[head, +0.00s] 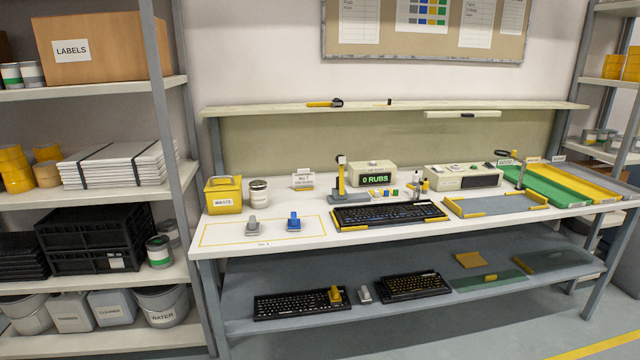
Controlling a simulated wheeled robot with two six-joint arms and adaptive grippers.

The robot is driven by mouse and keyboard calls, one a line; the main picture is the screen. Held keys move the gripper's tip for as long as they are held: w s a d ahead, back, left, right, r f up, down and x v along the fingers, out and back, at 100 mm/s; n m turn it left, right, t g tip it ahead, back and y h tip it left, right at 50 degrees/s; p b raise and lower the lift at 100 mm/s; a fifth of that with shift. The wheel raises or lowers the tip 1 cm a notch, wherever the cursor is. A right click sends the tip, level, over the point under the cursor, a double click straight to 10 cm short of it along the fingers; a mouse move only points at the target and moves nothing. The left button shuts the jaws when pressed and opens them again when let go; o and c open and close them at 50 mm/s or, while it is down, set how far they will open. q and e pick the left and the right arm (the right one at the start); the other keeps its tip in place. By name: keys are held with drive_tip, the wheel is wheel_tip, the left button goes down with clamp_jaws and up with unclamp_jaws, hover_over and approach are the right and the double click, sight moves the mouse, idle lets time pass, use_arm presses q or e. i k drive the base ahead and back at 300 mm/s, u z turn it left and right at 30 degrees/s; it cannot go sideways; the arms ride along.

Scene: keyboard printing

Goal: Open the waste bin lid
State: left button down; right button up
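The waste bin (223,203) is a small yellow box labelled "WASTE" at the back left of the white workbench. Its yellow lid (222,183) lies flat over the top and looks closed. A dark handle or knob shows on top of the lid, too small to make out clearly. Neither of my grippers shows in the head view.
A metal can (258,194) stands close to the right of the bin. A grey stamp (252,226) and a blue stamp (293,222) stand in front, on a yellow-outlined area. A keyboard (388,215) lies further right. A shelf upright (190,110) rises left of the bench.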

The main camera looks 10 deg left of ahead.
sight(215, 183)
drive_tip(key=u, duration=0.25)
drive_tip(key=i, duration=1.9)
drive_tip(key=u, duration=0.25)
